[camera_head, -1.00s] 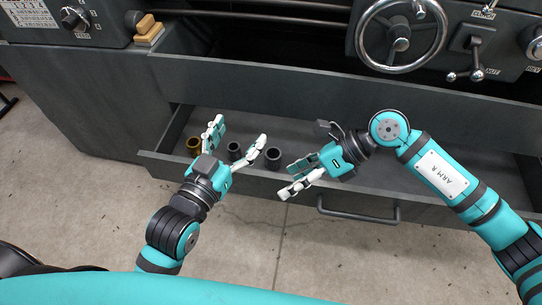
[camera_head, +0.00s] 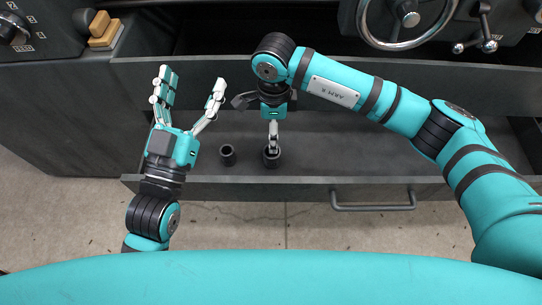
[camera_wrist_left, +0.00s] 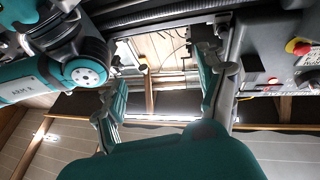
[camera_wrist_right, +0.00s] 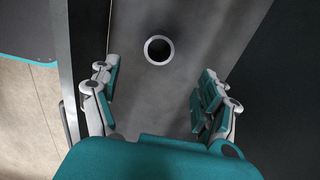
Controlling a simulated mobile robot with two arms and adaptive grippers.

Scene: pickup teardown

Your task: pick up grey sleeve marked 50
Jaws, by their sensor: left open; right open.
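Two dark grey sleeves stand upright in the open drawer in the head view: one on the left (camera_head: 228,155) and one on the right (camera_head: 271,160). No number can be read on either. My right gripper (camera_head: 272,146) points down over the right sleeve and partly covers it. In the right wrist view, a round sleeve end (camera_wrist_right: 159,50) shows between the spread, empty fingers of this gripper (camera_wrist_right: 160,72), farther down on the drawer floor. My left gripper (camera_head: 192,82) is open and empty, raised at the drawer's left end.
The drawer (camera_head: 310,188) has a front wall with a handle (camera_head: 373,207) close to the sleeves. Its floor to the right is clear under my right arm. A machine with a handwheel (camera_head: 410,20) stands behind. Wooden blocks (camera_head: 104,32) lie at the back left.

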